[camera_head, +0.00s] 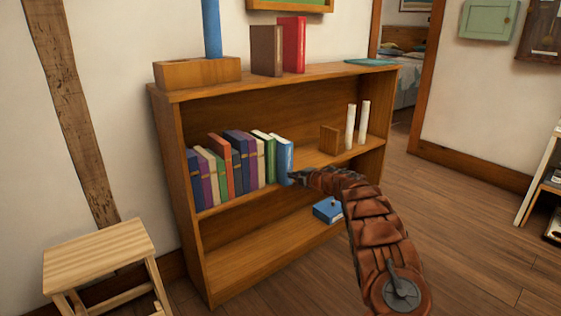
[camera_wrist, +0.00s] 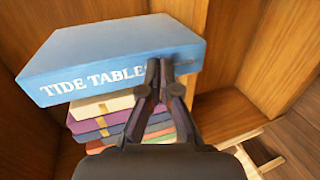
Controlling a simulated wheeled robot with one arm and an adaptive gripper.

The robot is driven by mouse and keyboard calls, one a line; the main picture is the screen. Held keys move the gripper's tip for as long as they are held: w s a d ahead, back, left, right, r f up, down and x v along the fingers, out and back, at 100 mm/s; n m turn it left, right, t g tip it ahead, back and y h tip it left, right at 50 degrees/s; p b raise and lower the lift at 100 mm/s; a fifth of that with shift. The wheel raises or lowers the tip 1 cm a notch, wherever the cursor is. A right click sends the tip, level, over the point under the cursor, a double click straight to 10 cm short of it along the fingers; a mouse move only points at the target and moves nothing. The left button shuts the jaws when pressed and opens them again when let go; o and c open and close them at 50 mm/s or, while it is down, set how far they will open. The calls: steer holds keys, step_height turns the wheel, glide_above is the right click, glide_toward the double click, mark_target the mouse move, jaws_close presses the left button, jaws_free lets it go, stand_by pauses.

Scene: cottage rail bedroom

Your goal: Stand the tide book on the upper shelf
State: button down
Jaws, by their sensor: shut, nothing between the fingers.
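The light blue tide book (camera_head: 285,158) stands at the right end of a row of books on the upper of the two inner shelves (camera_head: 310,163). Its spine, lettered "TIDE TABLE" with the end covered by my fingers, faces out in the wrist view (camera_wrist: 110,55). My gripper (camera_head: 293,177) is shut and empty at the lower part of this spine. In the wrist view, the closed fingertips (camera_wrist: 158,68) overlap the right end of the spine; I cannot tell whether they touch it. The book looks roughly upright, perhaps slightly tilted.
Several coloured books (camera_head: 230,165) fill the shelf left of it. A wooden block (camera_head: 329,140) and two white upright pieces (camera_head: 350,127) stand to the right. A blue box-like object (camera_head: 328,210) lies on the lower shelf. A wooden stool (camera_head: 98,256) stands at front left.

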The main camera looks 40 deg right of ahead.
mark_target(289, 170)
steer(key=shift+w+r+p, duration=0.15)
steer(key=shift+w+p, duration=1.1)
steer(key=shift+p, duration=0.5)
steer(key=shift+w+p, duration=0.35)
steer(key=shift+p, duration=0.3)
steer(key=shift+w+p, duration=0.8)
steer(key=shift+p, duration=0.25)
steer(key=shift+w+p, duration=0.45)
steer(key=shift+p, duration=0.35)
steer(key=shift+w, duration=0.15)
steer(key=s+b, duration=0.8)
steer(key=shift+b, duration=0.4)
